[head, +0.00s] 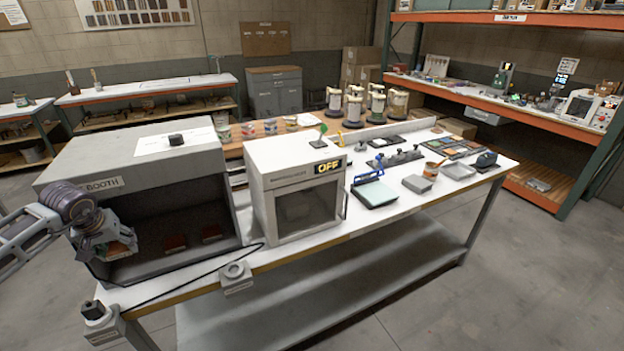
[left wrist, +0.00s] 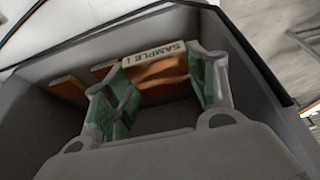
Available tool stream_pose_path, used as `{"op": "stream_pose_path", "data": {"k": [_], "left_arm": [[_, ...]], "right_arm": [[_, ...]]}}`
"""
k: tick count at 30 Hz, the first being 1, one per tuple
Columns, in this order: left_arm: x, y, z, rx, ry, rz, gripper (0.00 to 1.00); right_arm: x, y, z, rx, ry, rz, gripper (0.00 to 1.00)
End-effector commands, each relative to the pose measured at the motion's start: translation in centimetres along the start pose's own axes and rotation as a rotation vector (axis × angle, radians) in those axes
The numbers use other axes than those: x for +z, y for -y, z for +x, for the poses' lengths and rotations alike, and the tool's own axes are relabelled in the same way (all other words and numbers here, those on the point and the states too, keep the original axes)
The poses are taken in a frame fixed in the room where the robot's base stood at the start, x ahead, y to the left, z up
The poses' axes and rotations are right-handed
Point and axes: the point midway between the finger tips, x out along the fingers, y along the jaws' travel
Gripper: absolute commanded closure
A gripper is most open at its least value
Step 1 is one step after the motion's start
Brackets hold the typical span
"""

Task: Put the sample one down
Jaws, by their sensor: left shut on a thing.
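Sample one is an orange-brown panel with a pale edge labelled "SAMPLE 1" (left wrist: 158,72), and it sits between the fingers of my left gripper (left wrist: 163,92) in the left wrist view. In the head view, my left gripper (head: 120,243) is at the open front of the grey booth (head: 203,152), on its left side. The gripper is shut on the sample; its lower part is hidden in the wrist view. My right gripper is not in view.
A black cable (head: 190,276) runs along the table's front edge below the booth. A white cabinet reading "OFF" (head: 293,164) stands right of the booth. A small grey block (head: 236,275) is at the front edge. The booth floor shows free room around the two samples.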

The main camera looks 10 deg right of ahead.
Motion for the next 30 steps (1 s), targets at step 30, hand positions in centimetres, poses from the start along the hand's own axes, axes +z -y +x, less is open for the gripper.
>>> {"op": "stream_pose_path", "data": {"k": [30], "left_arm": [[13.6, -13.3, 1.6, 0.066, 0.003, 0.19, 0.64]], "right_arm": [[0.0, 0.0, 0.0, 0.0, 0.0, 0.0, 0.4]]}}
